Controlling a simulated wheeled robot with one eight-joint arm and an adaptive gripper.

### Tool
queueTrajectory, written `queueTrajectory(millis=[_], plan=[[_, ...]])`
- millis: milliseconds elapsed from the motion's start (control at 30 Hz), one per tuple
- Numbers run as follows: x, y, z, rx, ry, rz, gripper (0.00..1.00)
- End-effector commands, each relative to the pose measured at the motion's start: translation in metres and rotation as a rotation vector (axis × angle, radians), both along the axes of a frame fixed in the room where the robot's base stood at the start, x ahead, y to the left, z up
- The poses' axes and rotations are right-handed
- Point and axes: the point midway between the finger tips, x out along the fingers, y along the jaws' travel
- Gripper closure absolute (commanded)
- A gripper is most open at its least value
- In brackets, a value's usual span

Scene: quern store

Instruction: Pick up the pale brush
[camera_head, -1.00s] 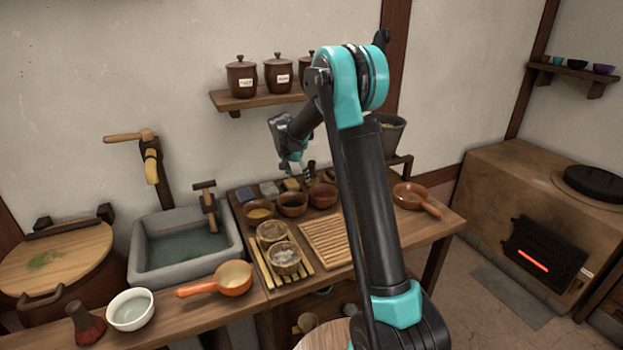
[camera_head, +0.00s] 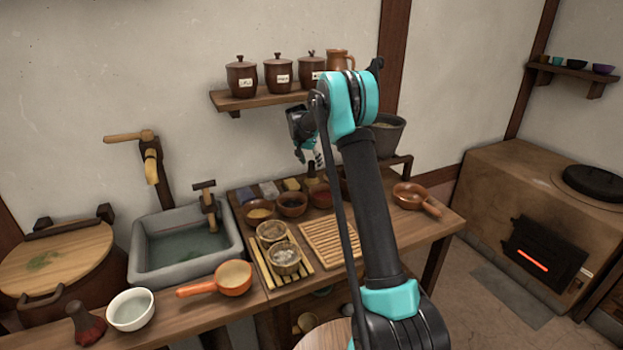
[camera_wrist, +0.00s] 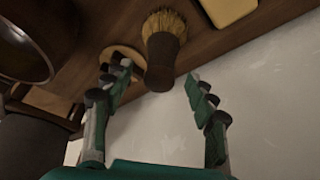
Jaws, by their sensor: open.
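The brush (camera_wrist: 164,30) has pale tan bristles and a dark brown handle. In the wrist view it is at top centre, its handle end pointing toward my gripper (camera_wrist: 156,76). The handle shows between the two open fingertips, apart from the right one; I cannot tell its exact depth between them. In the head view my gripper (camera_head: 311,158) hangs above the back of the worktable, and the small brush (camera_head: 312,179) shows just below it, partly hidden by the fingers.
A yellow block (camera_wrist: 228,8) and a dark bowl (camera_wrist: 25,42) flank the brush. A pale round piece (camera_wrist: 121,56) lies behind the left finger. Several bowls, including one with dark contents (camera_head: 291,204), stand in front. The wall shelf (camera_head: 258,98) with jars is above.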

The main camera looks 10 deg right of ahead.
Motion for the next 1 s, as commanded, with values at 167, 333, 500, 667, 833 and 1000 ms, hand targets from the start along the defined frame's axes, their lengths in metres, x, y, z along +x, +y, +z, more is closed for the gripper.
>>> queueTrajectory(millis=[167, 333, 500, 667, 833, 1000], plan=[[0.005, -0.004, -0.014, 0.0, 0.0, 0.0, 0.43], [0.012, -0.01, -0.037, 0.0, 0.0, 0.0, 0.43], [0.015, -0.012, -0.046, 0.0, 0.0, 0.0, 0.43], [0.015, -0.011, -0.046, 0.0, 0.0, 0.0, 0.44], [0.015, -0.011, -0.046, 0.0, 0.0, 0.0, 0.65], [0.015, -0.011, -0.046, 0.0, 0.0, 0.0, 0.86]])
